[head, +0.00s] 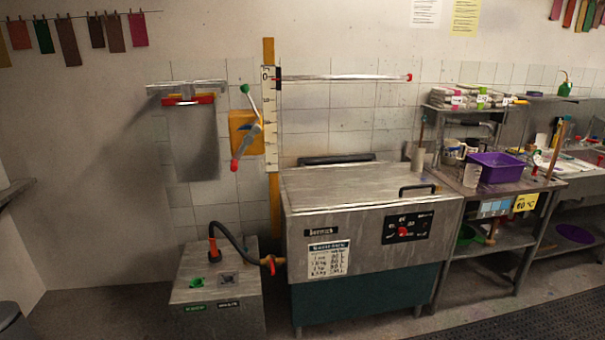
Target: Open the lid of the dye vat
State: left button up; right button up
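The dye vat (365,245) is a grey metal box on a teal base, standing against the tiled wall in the middle of the head view. Its lid (340,187) is a flat metal top and lies shut. A black bar handle (417,190) sits on the lid near its right front edge. The front carries a dark control panel (407,227) with a red knob and a white printed label (328,259). Neither of my grippers shows in this view.
A low metal box (215,290) with a black hose stands left of the vat. A bench (510,183) with a purple tub (494,167) stands close on its right. A horizontal rod (345,77) crosses the wall above the lid. Floor shows before the vat.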

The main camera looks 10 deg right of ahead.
aim_at(325, 183)
jog(key=i+z, duration=0.7)
jog(key=i+j+z, duration=0.1)
jog(key=i+z, duration=0.25)
jog(key=i+l+z, duration=0.15)
jog(key=i+z, duration=0.15)
jog(key=z, duration=0.15)
jog(key=i+z, duration=0.25)
jog(key=z, duration=0.2)
jog(key=i+l+u, duration=0.3)
jog(key=i, duration=0.15)
jog(key=i+l+u, duration=0.3)
jog(key=i+j, duration=0.05)
jog(key=i, duration=0.05)
